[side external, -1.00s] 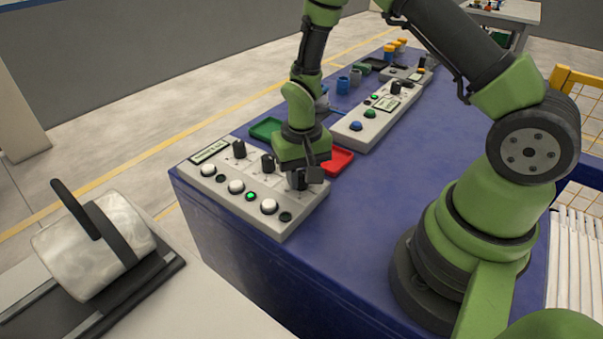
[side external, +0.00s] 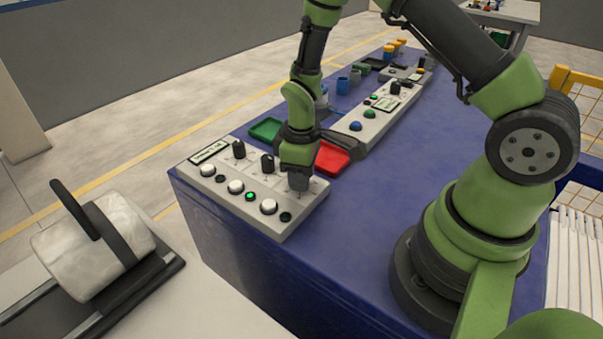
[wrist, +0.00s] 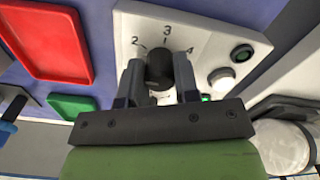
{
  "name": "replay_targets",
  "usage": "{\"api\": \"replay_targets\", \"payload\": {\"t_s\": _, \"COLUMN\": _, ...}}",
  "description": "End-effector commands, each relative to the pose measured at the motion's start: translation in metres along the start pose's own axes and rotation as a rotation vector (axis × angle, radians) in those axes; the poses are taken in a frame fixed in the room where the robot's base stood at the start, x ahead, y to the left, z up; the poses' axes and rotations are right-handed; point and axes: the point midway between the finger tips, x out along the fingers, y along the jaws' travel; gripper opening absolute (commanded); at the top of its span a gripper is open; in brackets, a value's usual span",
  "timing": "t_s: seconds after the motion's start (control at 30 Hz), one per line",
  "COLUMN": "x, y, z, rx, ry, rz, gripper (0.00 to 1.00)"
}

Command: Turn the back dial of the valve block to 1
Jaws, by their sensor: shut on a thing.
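The valve block is a pale panel (side external: 218,187) with a label, round white buttons and a row of black dials in the side view. Two dials stand free, the far left one (side external: 238,149) and the middle one (side external: 267,163). My gripper (side external: 299,182) points down over the dial at the right end of the row. In the wrist view my gripper (wrist: 158,75) has its two fingers on either side of that black dial (wrist: 158,68). The marks 2, 3 and 4 show around it; the mark 1 and the dial's pointer cannot be made out.
A red tray (side external: 332,158) and a green tray (side external: 266,129) lie just behind the block on the blue table (side external: 370,220). A second panel (side external: 378,125) with blue and green buttons stands farther back. A green light (side external: 250,196) glows on the block.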

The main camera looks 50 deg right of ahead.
Motion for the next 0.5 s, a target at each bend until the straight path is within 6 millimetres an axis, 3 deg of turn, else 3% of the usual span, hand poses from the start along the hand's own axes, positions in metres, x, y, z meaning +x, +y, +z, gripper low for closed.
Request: {"api": "replay_targets", "payload": {"t_s": 0.5, "x": -0.0006, "y": 0.0015, "z": -0.0012, "rx": -0.436, "ry": 0.005, "rz": 0.004, "gripper": 0.06}}
